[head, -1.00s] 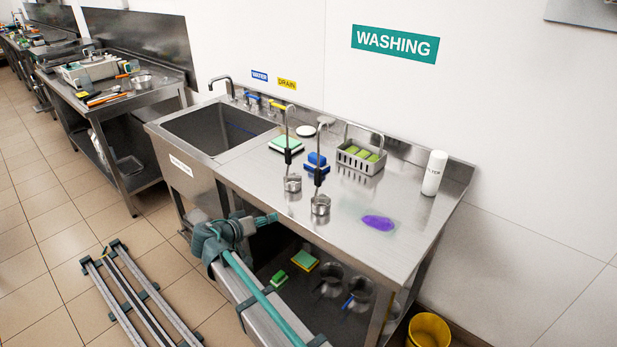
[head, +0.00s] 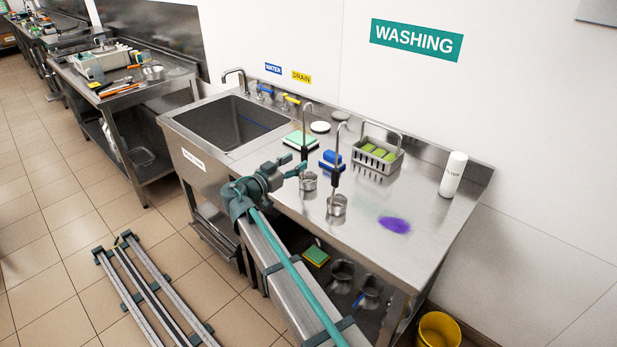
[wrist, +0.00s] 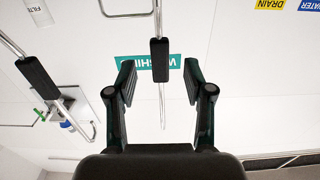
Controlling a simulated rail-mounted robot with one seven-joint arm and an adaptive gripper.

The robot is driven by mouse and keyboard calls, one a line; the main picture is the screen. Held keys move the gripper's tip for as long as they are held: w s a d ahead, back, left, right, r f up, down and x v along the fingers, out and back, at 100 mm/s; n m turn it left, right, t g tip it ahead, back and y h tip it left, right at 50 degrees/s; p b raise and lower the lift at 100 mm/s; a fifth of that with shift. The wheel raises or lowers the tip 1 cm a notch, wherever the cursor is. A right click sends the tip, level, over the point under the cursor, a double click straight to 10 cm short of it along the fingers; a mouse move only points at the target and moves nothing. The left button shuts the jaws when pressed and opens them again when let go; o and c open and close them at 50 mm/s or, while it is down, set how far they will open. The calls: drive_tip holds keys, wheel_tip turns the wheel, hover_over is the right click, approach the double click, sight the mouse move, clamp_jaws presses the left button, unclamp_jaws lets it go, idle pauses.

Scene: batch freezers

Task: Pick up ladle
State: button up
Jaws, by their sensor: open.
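Two steel ladles with black grips and hooked tops stand upright on the steel table, the left ladle (head: 308,181) and the right ladle (head: 336,205). My gripper (head: 298,168) is open and empty, just left of the left ladle. In the wrist view, which is upside down, my gripper (wrist: 159,80) has a finger on each side of the picture. One ladle's black grip (wrist: 159,60) lines up with the gap between them, apparently the left ladle; its depth is unclear. The other ladle's grip (wrist: 38,80) is outside the fingers, at picture left.
A sink (head: 226,122) is at left. A white bottle (head: 453,175) and a purple spill (head: 394,225) are at right. The front right tabletop is clear.

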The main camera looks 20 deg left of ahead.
sight(303, 156)
drive_tip(key=p+x, duration=0.1)
drive_tip(key=x, duration=0.1)
drive_tip(key=p+x, duration=0.1)
drive_tip(key=x, duration=0.1)
drive_tip(key=shift+w+r+p, duration=0.2)
drive_tip(key=shift+r+p, duration=0.05)
drive_tip(key=shift+p, duration=0.1)
drive_tip(key=shift+w+d+f, duration=0.1)
drive_tip(key=shift+w+d, duration=0.1)
drive_tip(key=shift+w, duration=0.2)
clamp_jaws()
